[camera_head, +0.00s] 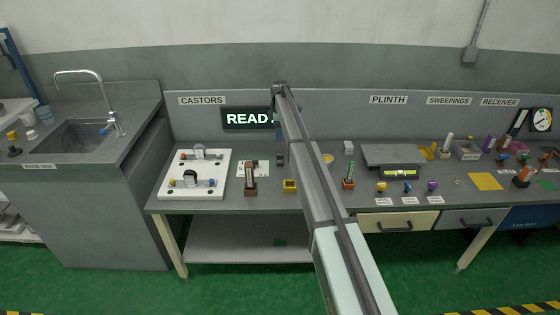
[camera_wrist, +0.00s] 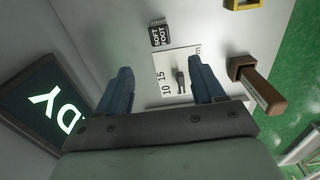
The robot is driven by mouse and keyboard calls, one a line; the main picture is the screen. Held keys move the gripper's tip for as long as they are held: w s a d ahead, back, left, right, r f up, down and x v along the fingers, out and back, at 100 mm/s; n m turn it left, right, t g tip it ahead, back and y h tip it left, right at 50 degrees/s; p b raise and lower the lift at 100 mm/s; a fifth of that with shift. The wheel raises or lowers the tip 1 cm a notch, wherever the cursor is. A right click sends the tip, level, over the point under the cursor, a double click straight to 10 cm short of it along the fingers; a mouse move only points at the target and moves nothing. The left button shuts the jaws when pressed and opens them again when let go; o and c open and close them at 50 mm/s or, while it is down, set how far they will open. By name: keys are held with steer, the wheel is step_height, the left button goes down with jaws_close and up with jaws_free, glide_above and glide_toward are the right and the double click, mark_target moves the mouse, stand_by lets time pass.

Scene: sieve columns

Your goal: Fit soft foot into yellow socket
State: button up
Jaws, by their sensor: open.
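A small dark block lettered "SOFT FOOT" (camera_wrist: 160,36) stands on the bench beside a white scale card (camera_wrist: 163,62); in the head view it is the small dark box (camera_head: 280,160). A small dark piece (camera_wrist: 181,82) lies on the card; I cannot tell whether it is the soft foot. The yellow socket (camera_head: 289,186) sits near the bench's front edge, and its edge shows at the top of the wrist view (camera_wrist: 243,4). My gripper (camera_wrist: 162,88) is open above the card, with nothing seen between its blue fingers. In the head view its fingers do not show clearly.
A brown block with an upright strip (camera_head: 250,185) stands in front of the card. A white castor board (camera_head: 195,175) lies to the left. The lit sign (camera_head: 245,118) is on the back panel. Several small parts stand on the bench's right side.

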glide_above(280, 154)
steer(key=f, duration=0.8)
steer(key=shift+a, duration=0.2)
steer(key=shift+d+f, duration=0.2)
steer(key=shift+f, duration=2.5)
steer(key=c, duration=1.1)
